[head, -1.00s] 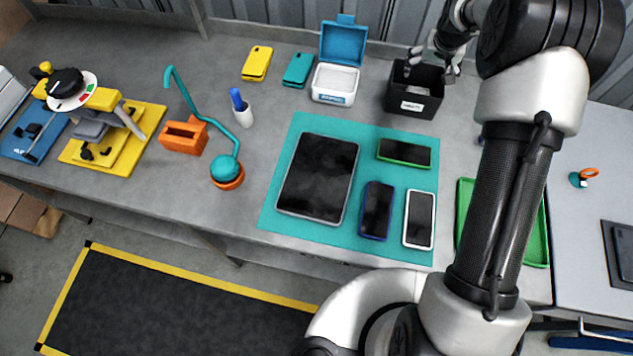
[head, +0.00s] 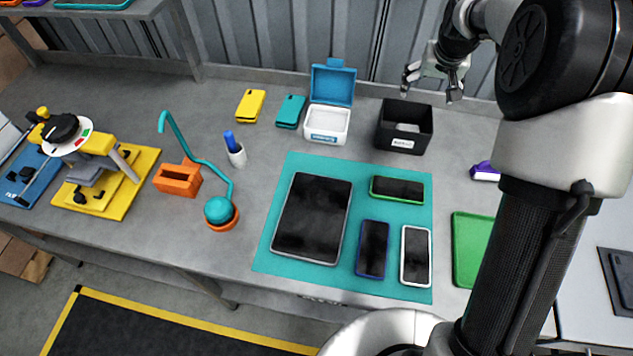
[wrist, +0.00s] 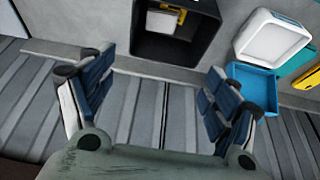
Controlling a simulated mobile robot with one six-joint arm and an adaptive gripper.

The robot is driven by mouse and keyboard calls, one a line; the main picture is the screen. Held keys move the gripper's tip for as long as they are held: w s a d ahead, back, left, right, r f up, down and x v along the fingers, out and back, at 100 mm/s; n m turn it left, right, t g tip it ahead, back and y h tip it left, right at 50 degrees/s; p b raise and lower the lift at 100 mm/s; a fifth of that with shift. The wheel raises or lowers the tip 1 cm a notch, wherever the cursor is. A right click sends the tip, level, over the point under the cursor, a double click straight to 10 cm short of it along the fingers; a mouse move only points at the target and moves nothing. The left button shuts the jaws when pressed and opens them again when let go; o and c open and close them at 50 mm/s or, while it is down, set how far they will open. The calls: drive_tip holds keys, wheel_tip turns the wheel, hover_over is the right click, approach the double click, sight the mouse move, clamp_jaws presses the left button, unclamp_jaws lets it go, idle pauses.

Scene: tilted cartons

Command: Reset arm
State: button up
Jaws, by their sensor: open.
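My gripper (head: 433,88) is open and empty, above and just behind the black open box (head: 404,127) at the back of the bench. In the wrist view the two fingers of my gripper (wrist: 155,105) are spread wide with nothing between them. The black box (wrist: 140,42) shows beyond the fingertips, with a pale item and something yellow inside it. My arm runs down the right side of the head view and hides part of the bench.
A teal mat (head: 268,262) carries a tablet (head: 312,218) and several phones. A white box with a raised blue lid (head: 333,82) stands left of the black box. A green tray (head: 472,250) lies right of the mat. A corrugated wall (head: 290,35) rises behind.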

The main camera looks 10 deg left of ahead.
drive_tip(key=s+r, duration=0.6)
drive_tip(key=s, duration=0.4)
drive_tip(key=s+r, duration=0.7)
drive_tip(key=s, duration=0.3)
drive_tip(key=s+f, duration=0.3)
drive_tip(key=s, duration=1.8)
drive_tip(key=shift+s, duration=0.35)
drive_tip(key=shift+f, duration=0.1)
drive_tip(key=shift+c, duration=0.2)
